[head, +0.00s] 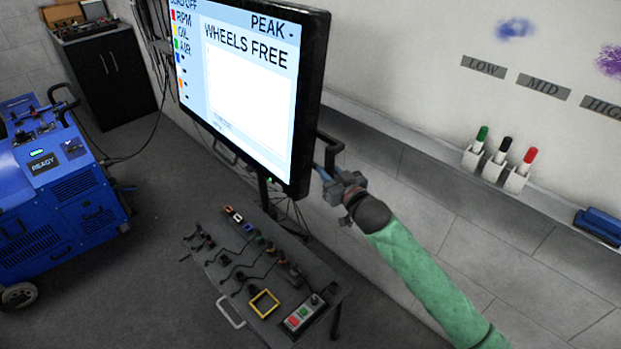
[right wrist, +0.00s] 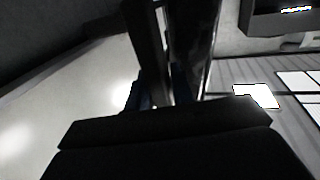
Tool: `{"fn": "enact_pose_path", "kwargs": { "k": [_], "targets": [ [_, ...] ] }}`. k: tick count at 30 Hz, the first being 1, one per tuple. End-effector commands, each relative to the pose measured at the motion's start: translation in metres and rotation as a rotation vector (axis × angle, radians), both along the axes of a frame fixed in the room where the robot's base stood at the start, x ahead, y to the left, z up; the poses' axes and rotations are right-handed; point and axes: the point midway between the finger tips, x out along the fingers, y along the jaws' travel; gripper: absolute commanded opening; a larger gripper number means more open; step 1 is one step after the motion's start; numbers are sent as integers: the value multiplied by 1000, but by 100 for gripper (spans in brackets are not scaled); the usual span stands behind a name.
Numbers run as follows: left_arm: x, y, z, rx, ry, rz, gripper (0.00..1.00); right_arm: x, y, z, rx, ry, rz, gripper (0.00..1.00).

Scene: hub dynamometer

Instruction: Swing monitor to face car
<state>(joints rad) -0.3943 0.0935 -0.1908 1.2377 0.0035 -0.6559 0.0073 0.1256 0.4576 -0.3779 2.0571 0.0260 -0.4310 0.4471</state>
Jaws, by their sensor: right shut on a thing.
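The monitor (head: 247,85) is a large screen in a black frame at the top middle of the head view. Its lit face shows "WHEELS FREE" and is turned toward the lower left of the picture. A dark handle bracket (head: 330,143) sticks out at its right side. My right gripper (head: 322,170) is at this bracket, beside the monitor's lower right edge. In the right wrist view the two fingers (right wrist: 158,92) stand on either side of a dark bar and are shut on it. The exact contact is dark and partly hidden. My left gripper is out of view.
A small dark table (head: 270,275) below the monitor holds cables, connectors and a button box (head: 303,313). A blue machine (head: 55,185) marked "READY" stands at left. A wall ledge (head: 430,150) with markers runs along the right. Grey floor is clear between machine and table.

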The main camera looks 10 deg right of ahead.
Motion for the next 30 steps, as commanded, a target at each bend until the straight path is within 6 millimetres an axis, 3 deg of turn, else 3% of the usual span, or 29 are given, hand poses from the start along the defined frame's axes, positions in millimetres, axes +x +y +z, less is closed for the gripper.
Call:
{"fn": "enact_pose_path", "kwargs": {
  "k": [4, 13, 14, 16, 26, 30],
  "targets": [
    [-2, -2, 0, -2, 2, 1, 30, 5, -12, 0, -2, -1, -2, 0],
    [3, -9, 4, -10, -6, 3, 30, 5, -12, 1, -1, 0, -2, 0],
    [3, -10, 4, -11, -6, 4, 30, 5, -12, 1, -1, -1, -2, 28],
    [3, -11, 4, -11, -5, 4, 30, 5, -11, 1, -1, -1, -1, 42],
    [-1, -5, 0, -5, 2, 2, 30, 3, -11, 0, 0, -1, 0, 42],
    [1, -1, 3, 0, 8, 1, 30, -6, -15, -2, 0, -1, 0, 42]
  ]
}}
